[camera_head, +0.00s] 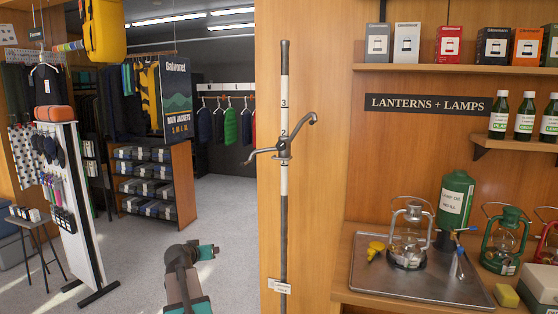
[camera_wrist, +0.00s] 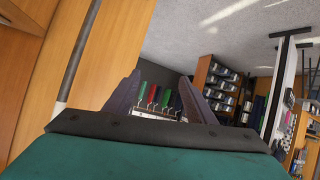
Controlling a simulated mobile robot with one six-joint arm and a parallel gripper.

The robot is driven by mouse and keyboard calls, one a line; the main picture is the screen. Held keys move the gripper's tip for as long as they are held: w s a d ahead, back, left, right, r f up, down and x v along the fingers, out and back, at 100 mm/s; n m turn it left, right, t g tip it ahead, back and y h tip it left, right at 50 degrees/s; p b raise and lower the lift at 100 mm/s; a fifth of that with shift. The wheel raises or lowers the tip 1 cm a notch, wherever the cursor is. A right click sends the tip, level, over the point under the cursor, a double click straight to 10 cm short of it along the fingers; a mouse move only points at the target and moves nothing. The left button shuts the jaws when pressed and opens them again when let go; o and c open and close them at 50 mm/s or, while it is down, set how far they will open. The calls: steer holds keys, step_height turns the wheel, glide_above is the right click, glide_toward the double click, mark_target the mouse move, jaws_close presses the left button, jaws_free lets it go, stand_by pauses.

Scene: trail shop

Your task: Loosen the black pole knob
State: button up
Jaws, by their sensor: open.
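A tall slim pole (camera_head: 284,195) with white and dark bands and black digits stands upright against a wooden panel. A dark grey bracket (camera_head: 282,148) with two curved arms sits around it at mid-height. A knob is too small to pick out from the bracket. Part of the pole (camera_wrist: 80,50) also runs tilted along the left of the wrist view, with no bracket in sight there. My gripper (camera_wrist: 160,76) is open and empty, its two dark jaws apart. In the head view my gripper's teal end shows left of and below the bracket, apart from the pole.
At the right, a counter holds a metal tray (camera_head: 360,285), a clear lantern (camera_head: 408,236), a green lantern (camera_head: 503,242) and a green fuel can (camera_head: 455,202). A shelf (camera_head: 470,69) with boxes is above. Clothing racks stand at the left; the grey floor (camera_head: 228,200) between is clear.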

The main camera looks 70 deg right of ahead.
steer(key=s+d+r+m+h, duration=0.1)
steer(key=s+d+r, duration=0.2)
steer(key=r, duration=0.3)
steer(key=s+d+r+m+h+p, duration=0.1)
steer(key=s+d+r, duration=0.2)
steer(key=r, duration=0.3)
steer(key=s+d+r+m+h, duration=0.1)
steer(key=s+d+r, duration=0.2)
steer(key=r, duration=0.3)
steer(key=m+g+h+p, duration=0.2)
steer(key=h, duration=0.1)
glide_toward(280, 145)
steer(key=a, duration=0.6)
steer(key=shift+s+d, duration=0.1)
steer(key=shift+s, duration=0.05)
steer(key=shift+d, duration=0.15)
steer(key=shift+w+d+f+p, duration=0.15)
steer(key=shift+d+p, duration=1)
steer(key=shift+d, duration=2.2)
steer(key=shift+w+d+r+p, duration=0.2)
steer(key=shift+d+p, duration=0.9)
steer(key=shift+d, duration=2.3)
steer(key=c, duration=1)
